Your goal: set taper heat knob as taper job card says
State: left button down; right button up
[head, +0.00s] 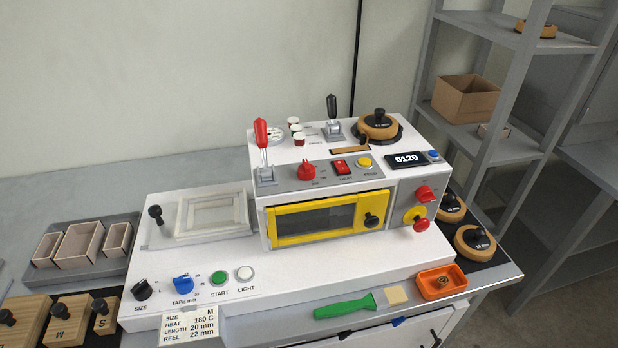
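The taper job card (188,325) lies at the front edge of the white base and reads SIZE M, HEAT 180 C, LENGTH 20 mm, REEL 22 mm. A red knob (307,170) sits on the grey top panel of the white machine, left of a red rocker switch (341,166) labelled HEAT. It looks like the heat knob; its scale marks are too small to read, so its setting cannot be told. The display (406,160) reads 0120. Neither of my grippers is in view.
A red-handled lever (262,134) stands close left of the red knob; a black-handled lever (332,108) stands behind. A yellow-framed door (325,217) is shut below. A green-handled brush (345,306) and orange tray (441,282) lie in front. Shelves (510,105) stand right.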

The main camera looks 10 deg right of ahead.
aim_at(306, 171)
jog(key=l+u, duration=0.35)
jog(key=k+l+u, duration=0.2)
jog(key=l+u, duration=0.15)
jog(key=l, duration=0.1)
